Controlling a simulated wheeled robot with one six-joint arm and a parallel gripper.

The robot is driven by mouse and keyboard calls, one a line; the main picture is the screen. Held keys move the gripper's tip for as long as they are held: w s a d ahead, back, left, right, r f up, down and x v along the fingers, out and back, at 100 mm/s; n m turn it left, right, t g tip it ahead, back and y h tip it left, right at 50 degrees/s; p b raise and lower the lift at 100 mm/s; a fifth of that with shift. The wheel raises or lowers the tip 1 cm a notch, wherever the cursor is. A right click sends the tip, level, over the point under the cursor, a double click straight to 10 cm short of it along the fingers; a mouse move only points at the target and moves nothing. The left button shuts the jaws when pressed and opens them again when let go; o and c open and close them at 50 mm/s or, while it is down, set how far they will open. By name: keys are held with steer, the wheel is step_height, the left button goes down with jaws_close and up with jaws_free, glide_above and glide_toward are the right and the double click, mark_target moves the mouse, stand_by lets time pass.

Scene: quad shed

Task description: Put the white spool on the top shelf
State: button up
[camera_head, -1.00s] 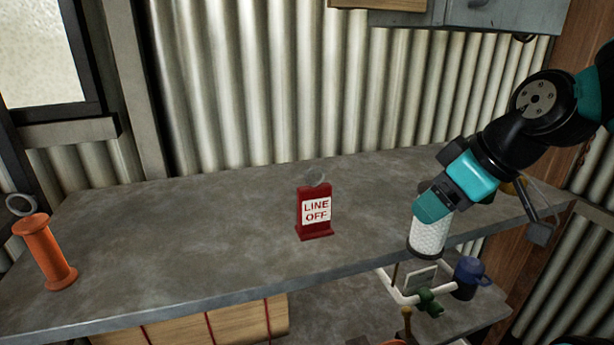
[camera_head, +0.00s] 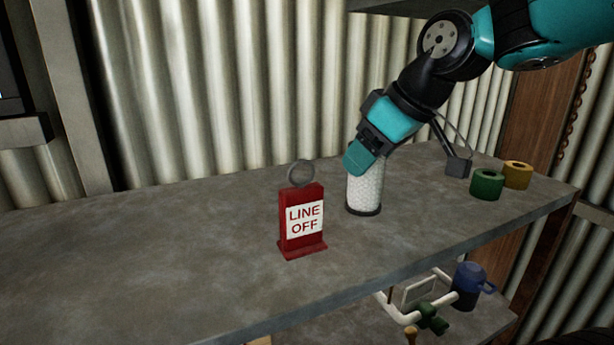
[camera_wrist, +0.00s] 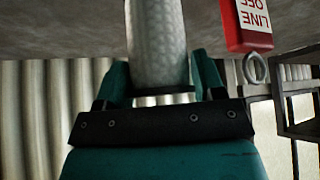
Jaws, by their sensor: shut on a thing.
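The white spool (camera_head: 366,192) is a textured white cylinder with a dark base rim, upright at the grey top shelf (camera_head: 180,240), to the right of the red sign. My gripper (camera_head: 362,160) is shut on its upper part from above. In the wrist view the white spool (camera_wrist: 156,45) sits between the teal fingers (camera_wrist: 160,85). The spool's base looks at or very close to the shelf surface; I cannot tell whether it touches. Its top is hidden by my gripper.
A red "LINE OFF" sign (camera_head: 302,220) with a ring stands just left of the spool. A green roll (camera_head: 487,185) and a yellow roll (camera_head: 517,174) stand at the right end. A blue mug (camera_head: 468,285) is on the lower shelf. The shelf's left part is clear.

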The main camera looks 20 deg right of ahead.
steer(key=shift+w+a+f+p, duration=0.6)
steer(key=shift+w+a+p, duration=0.4)
steer(key=shift+w, duration=0.8)
steer(key=shift+w+a+f+p, duration=0.55)
steer(key=shift+w+a+p, duration=0.4)
steer(key=shift+w, duration=0.8)
steer(key=shift+w+a+f+p, duration=0.7)
steer(key=shift+w+p, duration=0.5)
steer(key=shift+w, duration=0.6)
steer(key=o, duration=1)
steer(key=shift+o, duration=0.2)
